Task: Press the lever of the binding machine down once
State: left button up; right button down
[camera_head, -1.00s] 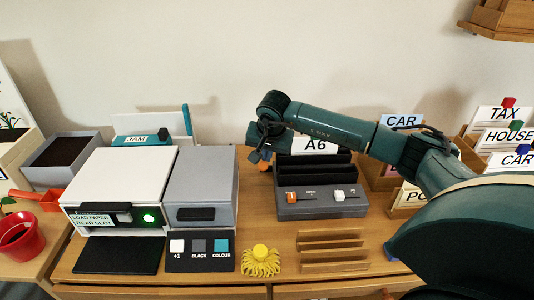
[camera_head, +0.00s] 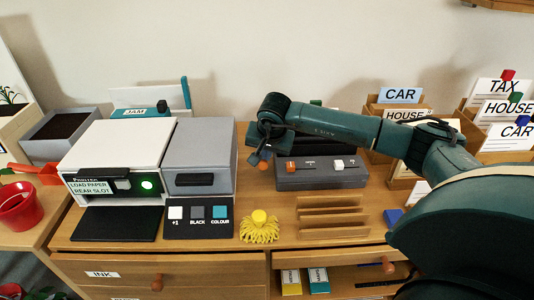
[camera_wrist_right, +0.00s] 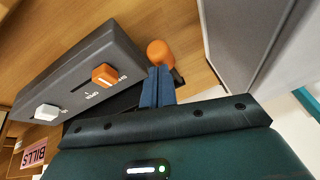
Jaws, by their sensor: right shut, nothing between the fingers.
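The binding machine (camera_head: 322,180) is a dark grey box with an orange and a white slider on its front, standing on the wooden desk. Its lever ends in an orange knob (camera_head: 263,165) at the machine's left side, low, about level with the sliders in the head view. My right gripper (camera_head: 259,157) is shut and empty, right at the knob. In the right wrist view the blue fingers (camera_wrist_right: 158,88) are together, with the orange knob (camera_wrist_right: 160,52) just past their tips; I cannot tell if they touch. My arm hides the machine's upper back. My left gripper is not in view.
A printer (camera_head: 118,160) and a grey unit (camera_head: 200,160) stand close on the left. A yellow tufted object (camera_head: 259,226) and a wooden rack (camera_head: 332,216) lie in front. Card boxes (camera_head: 400,96) stand at right. A drawer (camera_head: 340,284) below is partly open.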

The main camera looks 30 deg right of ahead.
jog(key=shift+s+a+f+g, duration=0.2)
jog(key=shift+s+f, duration=0.1)
jog(key=shift+f, duration=0.15)
jog(key=shift+s+a+f+g, duration=0.1)
jog(key=shift+s+a+f, duration=0.15)
jog(key=shift+f, duration=0.2)
notch_tip(320, 180, up, 6)
jog(key=w+d+f+p, duration=0.1)
jog(key=d+p, duration=0.1)
jog(key=p, duration=0.1)
jog(key=s+a+r, duration=0.3)
jog(key=s+r, duration=0.2)
jog(key=s, duration=0.2)
jog(key=shift+s+a+r+b, duration=0.15)
jog(key=shift+a+r+b, duration=0.05)
jog(key=shift+a+b, duration=0.2)
